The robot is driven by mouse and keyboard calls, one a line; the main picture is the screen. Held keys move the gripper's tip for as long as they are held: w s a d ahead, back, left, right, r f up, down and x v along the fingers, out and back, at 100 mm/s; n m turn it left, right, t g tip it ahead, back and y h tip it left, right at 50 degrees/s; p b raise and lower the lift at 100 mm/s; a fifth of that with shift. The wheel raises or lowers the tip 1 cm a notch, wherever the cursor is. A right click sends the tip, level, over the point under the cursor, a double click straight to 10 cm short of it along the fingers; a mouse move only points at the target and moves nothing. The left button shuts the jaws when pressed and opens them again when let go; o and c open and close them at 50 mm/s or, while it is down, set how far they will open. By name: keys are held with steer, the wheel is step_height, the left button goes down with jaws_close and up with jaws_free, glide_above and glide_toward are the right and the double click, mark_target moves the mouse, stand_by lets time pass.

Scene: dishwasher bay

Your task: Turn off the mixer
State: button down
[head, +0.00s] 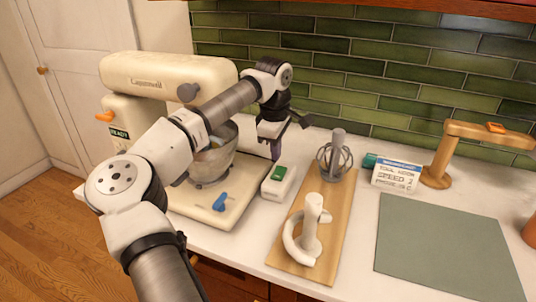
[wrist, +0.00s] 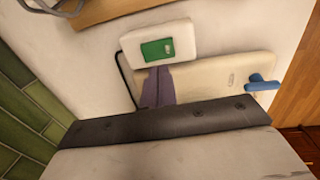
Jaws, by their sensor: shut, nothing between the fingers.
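The cream stand mixer (head: 165,75) stands at the left of the counter, with a metal bowl (head: 215,160) under its head, partly hidden by my arm. It has an orange lever (head: 104,117), a green READY label (head: 119,133) and a blue knob (head: 221,202) on its base; the knob also shows in the wrist view (wrist: 262,84). A white box with a green switch face (head: 278,173) lies right of the base, also in the wrist view (wrist: 161,48); its lettering is too small to read. My gripper (head: 276,153) is shut and empty above the counter behind the box; its purple fingers (wrist: 157,76) appear beside it.
A wooden board (head: 328,225) right of the box holds a whisk (head: 335,158) and a white dough hook (head: 308,232). Further right are a sign card (head: 396,178), a wooden stand (head: 437,175) and a grey-green mat (head: 445,245). Green tiles (head: 400,60) line the back.

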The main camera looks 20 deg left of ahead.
step_height(320, 180, up, 9)
steer(key=b, duration=0.1)
steer(key=shift+s+d, duration=0.15)
steer(key=shift+s, duration=0.3)
steer(key=shift+f, duration=0.1)
